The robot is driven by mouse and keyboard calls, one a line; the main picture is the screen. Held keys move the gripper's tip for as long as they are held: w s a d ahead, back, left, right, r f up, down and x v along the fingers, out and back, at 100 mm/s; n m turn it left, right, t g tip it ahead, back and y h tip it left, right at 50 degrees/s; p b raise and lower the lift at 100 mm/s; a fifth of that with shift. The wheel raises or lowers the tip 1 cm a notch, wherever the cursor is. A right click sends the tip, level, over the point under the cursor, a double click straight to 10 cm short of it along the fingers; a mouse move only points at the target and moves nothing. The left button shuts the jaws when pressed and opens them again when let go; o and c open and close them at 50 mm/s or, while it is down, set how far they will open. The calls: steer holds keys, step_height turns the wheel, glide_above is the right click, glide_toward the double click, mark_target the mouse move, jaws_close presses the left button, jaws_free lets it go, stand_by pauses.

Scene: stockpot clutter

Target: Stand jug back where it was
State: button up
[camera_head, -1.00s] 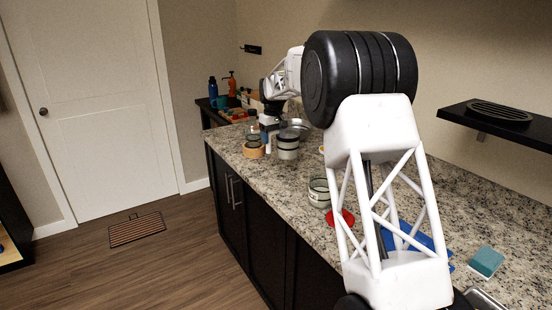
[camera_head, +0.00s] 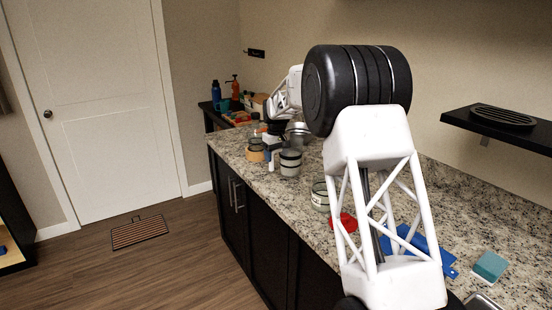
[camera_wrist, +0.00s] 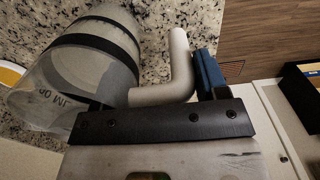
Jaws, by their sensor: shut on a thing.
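The jug (camera_head: 290,163) is a pale, see-through vessel with a dark band, and it looks upright at the far part of the counter. In the wrist view the jug (camera_wrist: 85,65) fills the left side, with dark lettering and a grey-white bent handle (camera_wrist: 178,70). My gripper (camera_head: 271,158) is at the jug's left side in the head view. It is shut on the handle, with a blue fingertip beside it in the wrist view. I cannot tell whether the jug's base touches the counter (camera_head: 255,178).
A tan round container (camera_head: 255,155) stands left of the jug, and a metal pot (camera_head: 298,132) stands behind it. A banded glass jar (camera_head: 320,196), a red item (camera_head: 344,221) and a blue item (camera_head: 425,248) lie nearer. The counter's front edge is close to the jug.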

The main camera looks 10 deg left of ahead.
steer(key=shift+f, duration=0.65)
steer(key=o, duration=1.4)
step_height(320, 180, up, 12)
steer(key=shift+r, duration=0.1)
steer(key=shift+d, duration=0.1)
stand_by(0.4)
